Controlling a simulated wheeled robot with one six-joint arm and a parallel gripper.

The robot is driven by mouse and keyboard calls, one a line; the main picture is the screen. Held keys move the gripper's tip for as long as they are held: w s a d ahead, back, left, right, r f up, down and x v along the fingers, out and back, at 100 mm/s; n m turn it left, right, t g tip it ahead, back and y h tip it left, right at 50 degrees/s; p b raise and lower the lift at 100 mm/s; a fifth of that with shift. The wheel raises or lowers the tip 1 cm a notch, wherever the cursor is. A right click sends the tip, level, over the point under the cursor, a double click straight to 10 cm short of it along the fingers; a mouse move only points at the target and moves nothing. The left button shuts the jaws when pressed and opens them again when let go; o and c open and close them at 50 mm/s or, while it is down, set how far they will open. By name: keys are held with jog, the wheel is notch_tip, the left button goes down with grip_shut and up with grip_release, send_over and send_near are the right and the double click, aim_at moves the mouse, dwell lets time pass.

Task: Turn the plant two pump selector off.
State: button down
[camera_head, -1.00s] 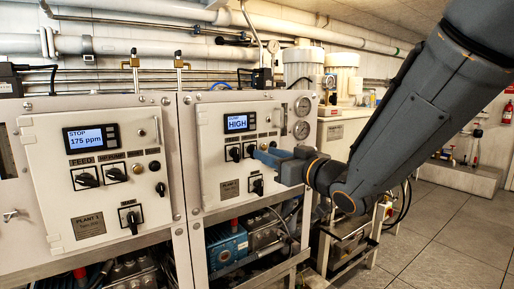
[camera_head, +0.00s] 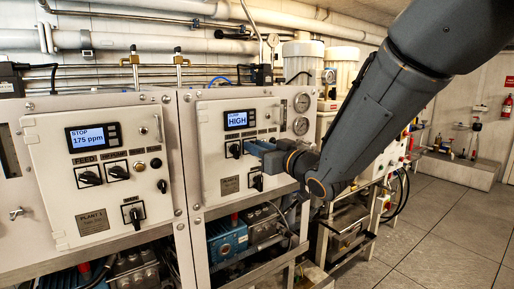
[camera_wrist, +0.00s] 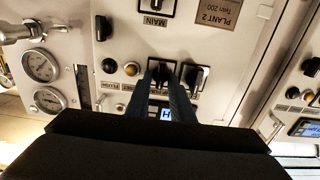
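The plant two panel (camera_head: 212,165) is a white board with a blue display reading HIGH (camera_head: 237,121). Below the display are two black selectors in a row, the left one the feed selector (camera_head: 235,150). The pump selector beside it is mostly hidden by my gripper in the head view. The wrist view shows the panel upside down, with the pump selector (camera_wrist: 161,72) between my fingertips and the feed selector (camera_wrist: 195,76) just right of them. My gripper (camera_wrist: 164,84) looks open, its blue fingers on either side of the pump selector. I cannot tell whether they touch it.
The main selector (camera_head: 257,183) is close below my gripper. The plant one panel (camera_head: 62,185), reading STOP 175 ppm, stands to the left. Two round gauges (camera_head: 301,114) are to the right of the selectors. The tiled floor at the right is open.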

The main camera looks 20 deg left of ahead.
jog(key=shift+n+b, duration=0.5)
jog(key=shift+b, duration=0.05)
jog(key=shift+s+a+f+n+b, duration=0.1)
jog(key=shift+n+b, duration=2.65)
jog(key=shift+b, duration=0.55)
jog(key=shift+s+f+n+b, duration=0.1)
jog(key=shift+n+b, duration=2.65)
jog(key=shift+b, duration=0.55)
jog(key=c, duration=1.8)
grip_release()
jog(key=shift+c, duration=0.2)
